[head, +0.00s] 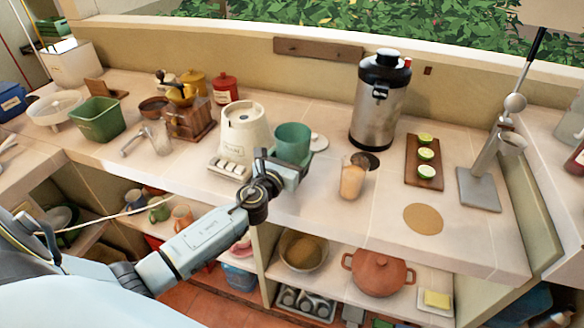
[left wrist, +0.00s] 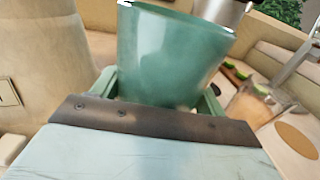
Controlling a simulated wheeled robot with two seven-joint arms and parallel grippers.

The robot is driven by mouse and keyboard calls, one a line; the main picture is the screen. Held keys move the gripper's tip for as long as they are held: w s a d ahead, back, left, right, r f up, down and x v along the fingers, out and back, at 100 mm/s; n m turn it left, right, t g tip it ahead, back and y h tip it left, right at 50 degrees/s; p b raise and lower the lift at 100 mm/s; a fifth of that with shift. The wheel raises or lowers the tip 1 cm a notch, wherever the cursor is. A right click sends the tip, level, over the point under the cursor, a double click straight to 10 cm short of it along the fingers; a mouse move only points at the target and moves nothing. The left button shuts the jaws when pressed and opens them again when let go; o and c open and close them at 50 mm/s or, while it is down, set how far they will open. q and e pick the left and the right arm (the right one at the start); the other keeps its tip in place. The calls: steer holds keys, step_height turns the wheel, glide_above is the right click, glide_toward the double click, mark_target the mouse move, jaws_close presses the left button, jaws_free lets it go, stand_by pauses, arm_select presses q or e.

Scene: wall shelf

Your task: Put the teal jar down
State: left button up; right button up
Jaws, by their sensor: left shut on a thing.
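The teal jar (head: 293,141) is an open-topped, slightly flared cup, roughly upright over the counter beside the cream blender base. My left gripper (head: 285,166) is shut on the jar, with a finger on each side of its lower part. In the left wrist view the jar (left wrist: 170,55) fills the middle, between the fingers of the left gripper (left wrist: 160,95). The jar's bottom is hidden by the gripper, so I cannot tell whether it touches the counter. My right gripper is not in view.
The cream blender base (head: 241,135) stands close left of the jar. A white lid (head: 319,142) lies just right of it. A glass of orange drink (head: 353,178), a steel dispenser (head: 380,100) and a board with limes (head: 411,170) stand further right. A round cork mat (head: 423,218) lies bare near the front.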

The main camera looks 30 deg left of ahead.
arm_select(q)
steer(key=shift+f+b, duration=0.95)
steer(key=shift+f, duration=0.6)
steer(key=shift+f, duration=0.1)
steer(key=o, duration=1.3)
steer(key=shift+s, duration=0.35)
steer(key=s, duration=0.3)
steer(key=s+d, duration=0.1)
steer(key=s, duration=0.7)
steer(key=shift+s+d, duration=0.15)
